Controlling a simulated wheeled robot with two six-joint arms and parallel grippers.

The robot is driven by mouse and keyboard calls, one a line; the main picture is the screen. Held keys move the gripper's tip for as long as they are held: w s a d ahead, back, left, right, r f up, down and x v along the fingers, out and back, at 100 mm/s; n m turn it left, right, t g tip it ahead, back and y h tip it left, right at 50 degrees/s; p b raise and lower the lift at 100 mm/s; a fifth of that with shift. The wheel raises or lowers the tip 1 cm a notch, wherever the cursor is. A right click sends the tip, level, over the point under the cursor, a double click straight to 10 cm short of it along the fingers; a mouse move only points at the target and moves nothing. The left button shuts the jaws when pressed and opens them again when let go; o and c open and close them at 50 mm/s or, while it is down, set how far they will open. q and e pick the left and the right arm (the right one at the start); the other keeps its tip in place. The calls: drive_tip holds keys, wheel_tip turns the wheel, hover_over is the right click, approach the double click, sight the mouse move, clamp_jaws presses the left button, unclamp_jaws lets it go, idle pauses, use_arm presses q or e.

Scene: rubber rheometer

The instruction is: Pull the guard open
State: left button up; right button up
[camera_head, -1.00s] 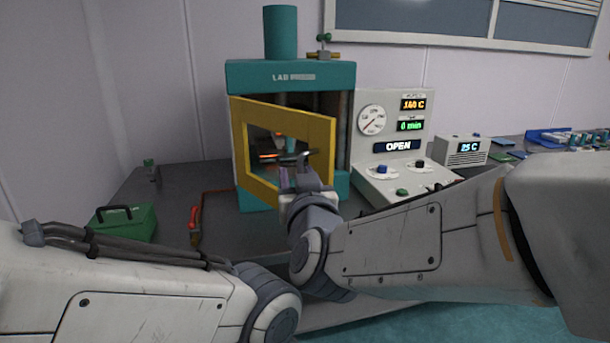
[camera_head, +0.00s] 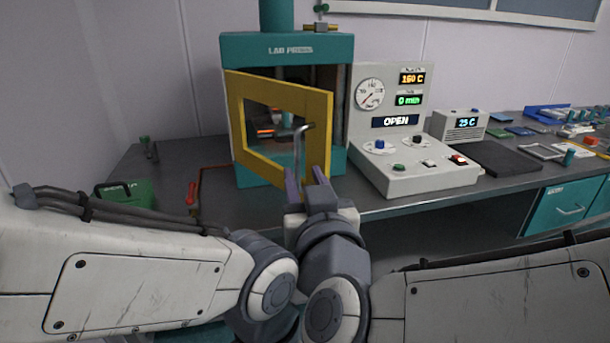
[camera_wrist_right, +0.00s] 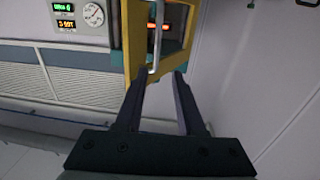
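The guard (camera_head: 252,150) is a yellow-framed door with a window on the front of the teal lab press (camera_head: 240,50). It stands ajar, its right side swung out from the press. Its grey bar handle (camera_head: 300,150) is on the right part of the frame; it also shows in the right wrist view (camera_wrist_right: 156,40). My right gripper (camera_head: 305,178) is open, with its fingers just below and in front of the handle. In the right wrist view the gripper (camera_wrist_right: 157,80) is empty, and the handle's end lies between or just beyond the fingertips. My left gripper is out of view.
A control box (camera_head: 415,180) with dials and an "OPEN" display stands right of the press. A green box (camera_head: 128,193) and a red-handled tool (camera_head: 191,193) are on the left of the grey bench (camera_head: 400,205). Small items lie at the far right.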

drive_tip(key=shift+w+f, duration=0.2)
drive_tip(key=shift+f, duration=0.05)
clamp_jaws()
drive_tip(key=w+d+f+g, duration=0.2)
drive_tip(key=f+g, duration=0.1)
drive_tip(key=f, duration=0.4)
drive_tip(key=w+d+f+g, duration=0.3)
drive_tip(key=f, duration=0.3)
drive_tip(key=s+d+f+g+h, duration=0.3)
drive_tip(key=s+d+f+g, duration=0.45)
drive_tip(key=s+f, duration=0.35)
drive_tip(key=s+a+r+n+g+p, duration=0.3)
drive_tip(key=s+a+r+g+p, duration=0.1)
drive_tip(key=s+r, duration=0.15)
drive_tip(key=w+a+r+n+g+p, duration=0.1)
drive_tip(key=w+a+r+n+p, duration=0.15)
drive_tip(key=w+r+p, duration=0.45)
drive_tip(key=w+d+r+n+y+p, duration=0.1)
drive_tip(key=w+d+r+y+p, duration=0.2)
drive_tip(key=w+r, duration=0.35)
drive_tip(key=w+d+r+n+y+p, duration=0.1)
drive_tip(key=w+d+r+p, duration=0.2)
drive_tip(key=w+r+p, duration=0.4)
drive_tip(key=w+d+r+n+y+p, duration=0.1)
drive_tip(key=w+d+r+y+p, duration=0.15)
drive_tip(key=w+r, duration=0.4)
drive_tip(key=s+p+x, duration=0.1)
drive_tip(key=p+x, duration=0.4)
drive_tip(key=x, duration=0.8)
drive_tip(key=shift+h+p, duration=0.35)
